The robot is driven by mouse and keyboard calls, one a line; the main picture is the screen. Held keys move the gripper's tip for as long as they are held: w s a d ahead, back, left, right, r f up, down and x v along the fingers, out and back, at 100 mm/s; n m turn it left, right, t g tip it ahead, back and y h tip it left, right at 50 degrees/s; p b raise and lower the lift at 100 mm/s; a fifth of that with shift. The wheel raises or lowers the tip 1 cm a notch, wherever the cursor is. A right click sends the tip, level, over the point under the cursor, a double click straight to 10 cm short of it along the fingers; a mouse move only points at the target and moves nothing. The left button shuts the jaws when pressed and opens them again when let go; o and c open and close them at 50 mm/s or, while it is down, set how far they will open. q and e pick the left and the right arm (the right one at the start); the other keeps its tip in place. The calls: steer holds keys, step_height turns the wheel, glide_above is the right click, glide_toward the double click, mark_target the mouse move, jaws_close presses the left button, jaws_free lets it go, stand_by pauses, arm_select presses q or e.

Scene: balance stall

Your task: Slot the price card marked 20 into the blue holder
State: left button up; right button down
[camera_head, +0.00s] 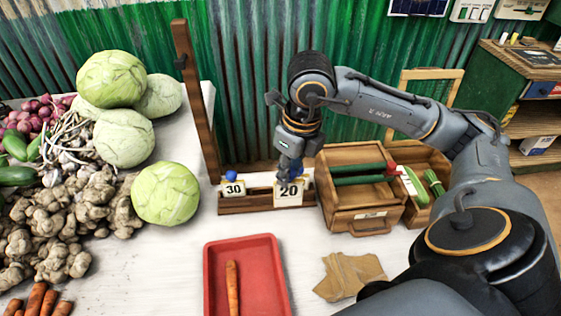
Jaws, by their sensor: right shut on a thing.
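The white price card marked 20 (289,193) is upright at the right part of a low wooden rack (252,204). My right gripper (287,176) comes down from above and is shut on the card's top edge. A second white card marked 30 (234,189) stands at the rack's left end, with a blue ball-like knob (230,175) just above it. A bit of blue also shows beside my right fingertips, mostly hidden by them. I cannot tell whether card 20 sits in a slot or is held just in front of the rack. My left gripper is out of view.
A wooden crate (361,221) with green items stands right of the rack, near a red knob (391,168). A red tray (213,285) with a carrot and a torn brown paper (350,274) lie in front. Cabbages (165,194) and roots crowd the left. A wooden post rises behind.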

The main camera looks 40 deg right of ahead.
steer(key=shift+s+a+r, duration=0.1)
steer(key=shift+s+r, duration=0.1)
steer(key=shift+s, duration=0.1)
steer(key=shift+s+r, duration=0.15)
steer(key=shift+r, duration=0.25)
steer(key=shift+r+p, duration=1.15)
steer(key=shift+r, duration=0.3)
